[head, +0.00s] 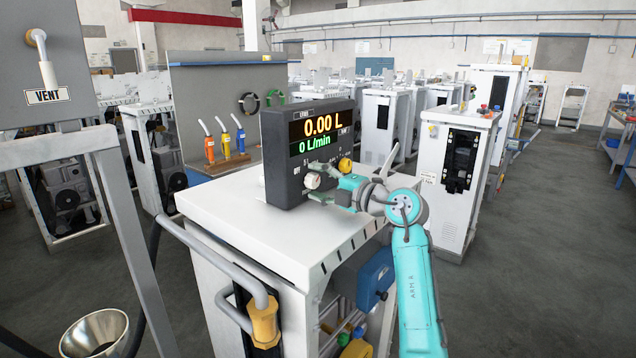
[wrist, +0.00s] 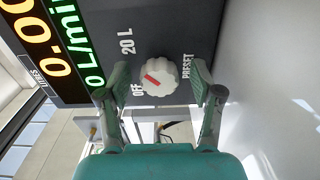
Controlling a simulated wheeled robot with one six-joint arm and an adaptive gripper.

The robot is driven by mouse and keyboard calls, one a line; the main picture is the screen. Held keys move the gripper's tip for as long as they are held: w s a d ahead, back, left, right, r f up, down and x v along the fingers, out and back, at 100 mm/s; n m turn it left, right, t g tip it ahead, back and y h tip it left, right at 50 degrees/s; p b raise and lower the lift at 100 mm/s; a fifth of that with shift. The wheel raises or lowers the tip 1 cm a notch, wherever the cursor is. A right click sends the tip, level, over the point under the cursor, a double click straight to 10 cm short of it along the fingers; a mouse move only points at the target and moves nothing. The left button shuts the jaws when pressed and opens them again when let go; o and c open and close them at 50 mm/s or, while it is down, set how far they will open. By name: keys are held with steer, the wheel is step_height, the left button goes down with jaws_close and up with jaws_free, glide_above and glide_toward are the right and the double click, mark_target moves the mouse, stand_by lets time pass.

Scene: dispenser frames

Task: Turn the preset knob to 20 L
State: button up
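The preset knob (wrist: 158,76) is white and scalloped with a red pointer mark, on the dark dispenser panel. My gripper (wrist: 159,82) is open, with one finger on each side of the knob and gaps visible between. In the head view the knob (head: 312,181) sits low on the display unit, between my gripper's fingers (head: 321,183).
The display (head: 320,130) reads 0.00 L and 0 L/min. A yellow knob (head: 345,165) is on the same panel, close to my gripper. The unit stands on a white cabinet top (head: 235,215), mostly clear. A pipe with a yellow fitting (head: 264,320) is at the cabinet's left.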

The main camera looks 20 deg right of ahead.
steer(key=v, duration=1.2)
stand_by(0.5)
